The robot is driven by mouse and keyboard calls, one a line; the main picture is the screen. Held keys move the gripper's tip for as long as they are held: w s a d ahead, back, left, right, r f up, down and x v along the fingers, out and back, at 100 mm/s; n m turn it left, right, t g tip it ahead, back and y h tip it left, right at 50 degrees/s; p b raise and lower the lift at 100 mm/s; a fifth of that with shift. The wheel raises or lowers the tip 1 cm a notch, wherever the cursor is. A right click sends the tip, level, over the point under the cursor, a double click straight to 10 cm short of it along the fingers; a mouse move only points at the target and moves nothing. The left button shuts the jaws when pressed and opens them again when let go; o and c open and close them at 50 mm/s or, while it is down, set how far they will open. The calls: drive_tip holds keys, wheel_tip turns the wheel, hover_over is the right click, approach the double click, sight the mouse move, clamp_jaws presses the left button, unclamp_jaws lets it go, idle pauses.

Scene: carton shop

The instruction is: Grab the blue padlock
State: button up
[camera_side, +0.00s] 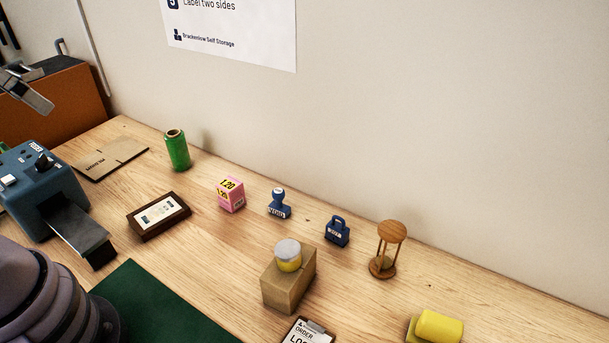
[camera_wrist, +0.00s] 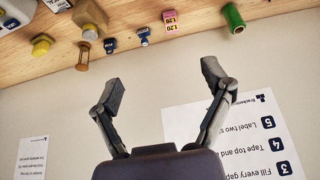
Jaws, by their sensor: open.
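The blue padlock (camera_side: 337,232) stands upright on the wooden table in the side view, between a blue stamp (camera_side: 278,204) and a wooden hourglass (camera_side: 388,250). In the wrist view the padlock (camera_wrist: 110,46) is small, near the top, left of centre. My gripper (camera_wrist: 162,86) is open in the wrist view, with its two fingers wide apart and nothing between them but the pale wall behind. The padlock lies beyond the fingertips, above the left finger in that picture, and is not touched.
A cardboard box (camera_side: 291,285) with a yellow jar on it stands in front of the padlock. A pink box (camera_side: 230,194), a green spool (camera_side: 177,150), a framed card (camera_side: 158,216) and a yellow item (camera_side: 438,327) are also on the table. The wall (camera_side: 450,120) rises behind.

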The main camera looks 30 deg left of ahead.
drive_tip(key=w+d+m, duration=0.2)
drive_tip(key=w+m, duration=0.7)
drive_tip(key=w, duration=0.3)
drive_tip(key=m+g, duration=0.1)
drive_tip(key=m, duration=2.6)
hover_over(337, 227)
drive_tip(key=s, duration=0.5)
wheel_tip(337, 227, down, 27)
drive_tip(key=shift+m, duration=0.5)
drive_tip(key=x, duration=0.8)
drive_tip(key=shift+f, duration=0.15)
drive_tip(key=shift+x, duration=3.05)
drive_tip(key=c, duration=1.3)
